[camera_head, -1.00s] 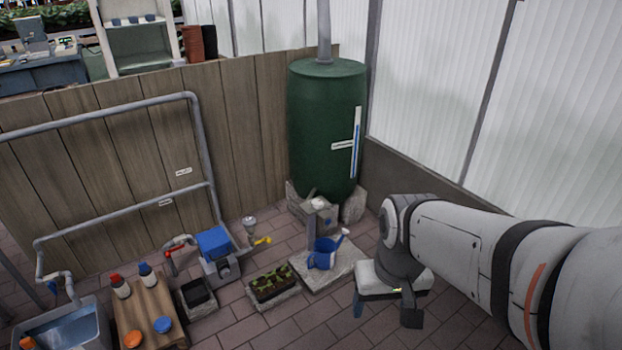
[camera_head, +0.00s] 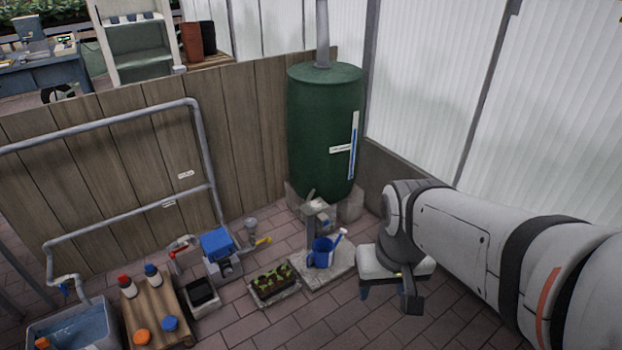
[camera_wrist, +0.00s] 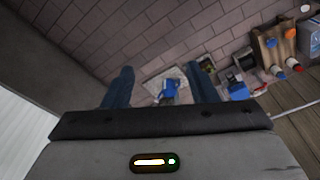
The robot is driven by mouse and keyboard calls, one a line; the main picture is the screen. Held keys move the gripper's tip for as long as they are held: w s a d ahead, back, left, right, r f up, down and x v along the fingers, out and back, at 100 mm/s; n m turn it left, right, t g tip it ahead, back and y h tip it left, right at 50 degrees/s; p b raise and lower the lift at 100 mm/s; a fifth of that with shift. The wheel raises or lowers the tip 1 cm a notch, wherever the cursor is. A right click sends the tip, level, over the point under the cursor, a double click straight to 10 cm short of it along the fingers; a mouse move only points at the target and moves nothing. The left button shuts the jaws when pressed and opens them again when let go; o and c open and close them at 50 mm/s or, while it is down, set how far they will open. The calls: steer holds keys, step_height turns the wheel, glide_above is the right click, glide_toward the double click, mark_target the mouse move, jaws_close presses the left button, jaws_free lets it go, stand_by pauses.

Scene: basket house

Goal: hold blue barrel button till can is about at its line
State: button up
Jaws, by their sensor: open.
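The blue can (camera_head: 322,252) stands upright on a pale stone slab (camera_head: 330,272) in front of the green barrel (camera_head: 325,130). A grey post with a tap head (camera_head: 317,211) rises beside the can, under the barrel. The button on it is too small to make out clearly. My gripper (camera_head: 388,294) is to the right of the can, above the paving and apart from it, fingers pointing down. In the wrist view the open, empty fingers (camera_wrist: 160,88) frame the slab, with the can (camera_wrist: 170,88) between them in the picture. The can's line and its water level are not visible.
A planter with seedlings (camera_head: 272,283) sits left of the slab. A blue-topped pump box (camera_head: 216,243), a wooden bench with bottles (camera_head: 158,305) and a water basin (camera_head: 75,328) stand farther left. The translucent wall (camera_head: 430,80) is behind my arm. Front paving is clear.

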jaws_close()
stand_by(0.3)
stand_by(1.1)
